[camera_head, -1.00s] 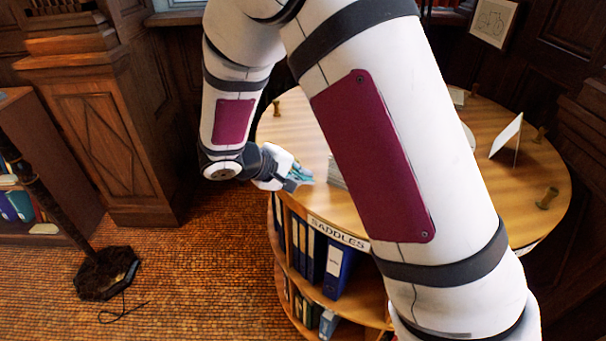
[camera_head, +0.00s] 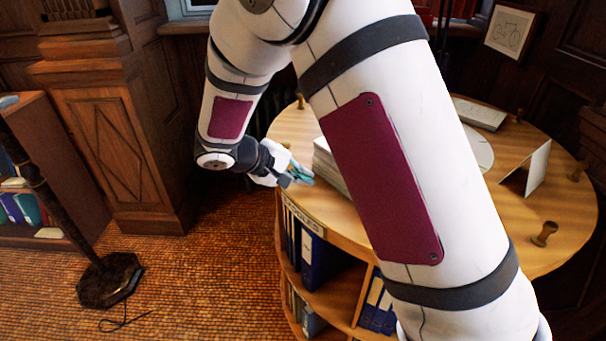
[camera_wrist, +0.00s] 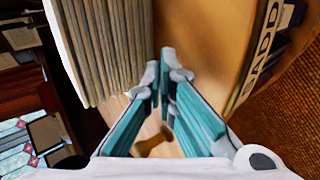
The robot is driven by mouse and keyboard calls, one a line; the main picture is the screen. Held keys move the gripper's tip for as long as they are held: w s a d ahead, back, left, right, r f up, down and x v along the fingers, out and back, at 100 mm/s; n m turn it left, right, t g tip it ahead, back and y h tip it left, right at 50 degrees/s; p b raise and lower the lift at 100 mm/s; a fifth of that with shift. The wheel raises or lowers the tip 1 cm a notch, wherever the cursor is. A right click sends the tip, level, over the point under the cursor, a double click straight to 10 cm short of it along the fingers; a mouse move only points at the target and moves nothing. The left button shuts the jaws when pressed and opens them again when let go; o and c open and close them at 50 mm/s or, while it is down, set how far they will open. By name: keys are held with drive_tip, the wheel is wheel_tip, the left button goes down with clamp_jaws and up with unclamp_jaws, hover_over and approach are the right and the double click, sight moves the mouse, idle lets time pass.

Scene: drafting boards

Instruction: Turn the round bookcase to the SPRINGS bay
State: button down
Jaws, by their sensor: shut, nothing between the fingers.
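The round bookcase (camera_head: 400,320) has a wooden top with small turned pegs (camera_head: 545,234) around its rim. A label beginning "SADD" (camera_wrist: 262,50) shows on its edge in the wrist view; the same label (camera_head: 302,213) is at the front left in the head view, over a bay of dark blue binders. No SPRINGS label is visible. My gripper (camera_head: 301,177) is shut and empty at the top's left edge. In the wrist view its teal fingers (camera_wrist: 161,82) are together, with a peg (camera_wrist: 152,143) close by; I cannot tell whether they touch it.
A stack of papers or books (camera_head: 328,165) stands on the top near my gripper. A folded white card (camera_head: 530,170) and a flat box (camera_head: 480,112) are farther right. A dark lamp-like stand (camera_head: 110,280) is on the floor at left. My arm hides much of the top.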

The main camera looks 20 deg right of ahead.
drive_tip(key=shift+s+r+p, duration=0.4)
drive_tip(key=shift+s+r, duration=0.2)
wheel_tip(320, 180, up, 8)
drive_tip(key=p, duration=0.3)
drive_tip(key=shift+f, duration=0.1)
